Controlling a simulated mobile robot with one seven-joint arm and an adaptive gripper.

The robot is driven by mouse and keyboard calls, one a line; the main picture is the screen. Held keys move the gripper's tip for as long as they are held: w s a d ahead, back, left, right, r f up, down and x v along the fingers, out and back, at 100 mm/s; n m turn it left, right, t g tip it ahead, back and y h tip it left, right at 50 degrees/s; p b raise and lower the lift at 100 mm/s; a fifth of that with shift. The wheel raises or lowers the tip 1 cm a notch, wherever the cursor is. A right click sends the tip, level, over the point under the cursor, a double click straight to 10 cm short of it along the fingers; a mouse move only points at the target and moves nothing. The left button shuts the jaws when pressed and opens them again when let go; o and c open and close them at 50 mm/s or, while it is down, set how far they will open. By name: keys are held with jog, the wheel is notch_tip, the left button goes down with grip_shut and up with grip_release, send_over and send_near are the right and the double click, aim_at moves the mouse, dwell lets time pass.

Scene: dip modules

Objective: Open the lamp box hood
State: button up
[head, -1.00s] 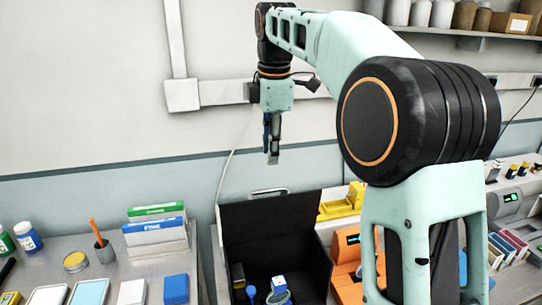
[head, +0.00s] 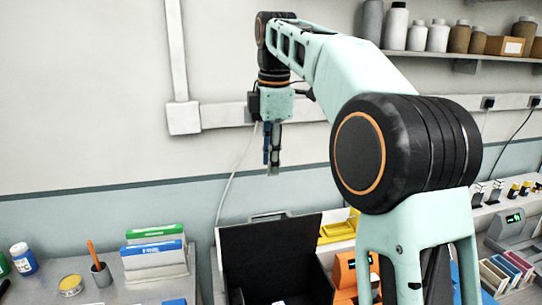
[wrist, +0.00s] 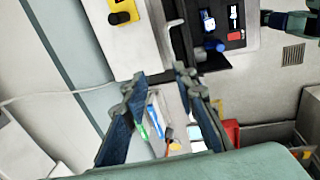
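The lamp box appears to be the black box (head: 325,284) at the bottom centre of the head view, its lower part cut off by the frame. Its hood (head: 270,258) stands raised, black inside, with a handle (head: 268,216) at its top edge. My gripper (head: 272,168) hangs fingers down in front of the wall, above the hood in the picture and apart from it. In the wrist view my gripper (wrist: 160,82) has its fingers spread with nothing held between them. The black box interior (wrist: 222,20) with small blue, white and red items shows beyond the fingertips.
Green and blue card boxes (head: 155,250), a pencil cup (head: 101,273) and a yellow tin (head: 71,285) stand to the left. An orange device (head: 345,275) and a yellow holder (head: 338,231) are right of the box. Bottles line a shelf (head: 480,58) above.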

notch_tip(320, 180, up, 7)
jog(key=s, duration=0.1)
jog(key=shift+r, duration=0.2)
dwell(0.4)
jog(key=shift+d, duration=0.1)
